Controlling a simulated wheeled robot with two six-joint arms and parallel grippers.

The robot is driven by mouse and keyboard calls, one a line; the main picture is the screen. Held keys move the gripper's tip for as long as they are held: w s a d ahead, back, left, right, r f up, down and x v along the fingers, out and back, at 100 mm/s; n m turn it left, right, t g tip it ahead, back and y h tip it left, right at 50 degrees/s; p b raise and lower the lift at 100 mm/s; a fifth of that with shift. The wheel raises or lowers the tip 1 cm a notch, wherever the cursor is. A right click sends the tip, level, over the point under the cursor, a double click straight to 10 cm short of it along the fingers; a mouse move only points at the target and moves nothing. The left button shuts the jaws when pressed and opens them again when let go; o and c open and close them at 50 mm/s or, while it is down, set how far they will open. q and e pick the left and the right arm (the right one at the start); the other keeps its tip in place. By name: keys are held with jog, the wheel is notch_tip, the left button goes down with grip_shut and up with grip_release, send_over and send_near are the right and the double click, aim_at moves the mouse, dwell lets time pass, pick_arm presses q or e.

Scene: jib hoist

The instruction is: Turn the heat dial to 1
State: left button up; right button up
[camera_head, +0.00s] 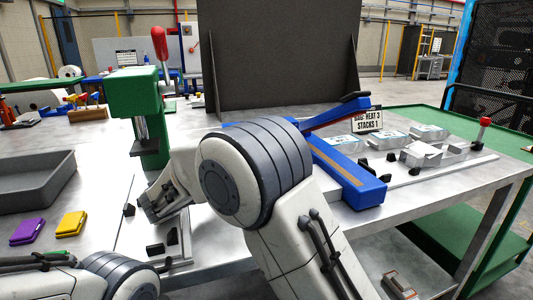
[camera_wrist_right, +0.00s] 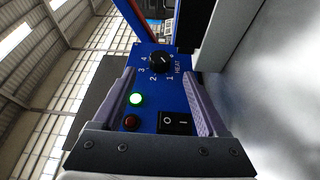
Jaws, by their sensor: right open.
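The heat dial (camera_wrist_right: 160,62) is a black round knob on the blue control panel (camera_wrist_right: 147,95) in the right wrist view, with white numbers around it and the word HEAT beside it. A pale mark on the knob is too small to read surely. My right gripper (camera_wrist_right: 158,75) is open, its two fingers on either side of the panel, with the dial between and just beyond their tips, apparently untouched. In the head view the blue sealer (camera_head: 349,185) lies behind my right arm, which hides the panel. My left arm shows at bottom left; its gripper is out of view.
A lit green lamp (camera_wrist_right: 136,99), a dark red lamp (camera_wrist_right: 130,121) and a black rocker switch (camera_wrist_right: 175,123) sit near the dial. A sign (camera_head: 367,120) reads heat 3, stacks 1. A green press (camera_head: 137,95) and a grey tray (camera_head: 35,182) stand left.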

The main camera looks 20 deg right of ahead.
jog(key=shift+v, duration=1.7)
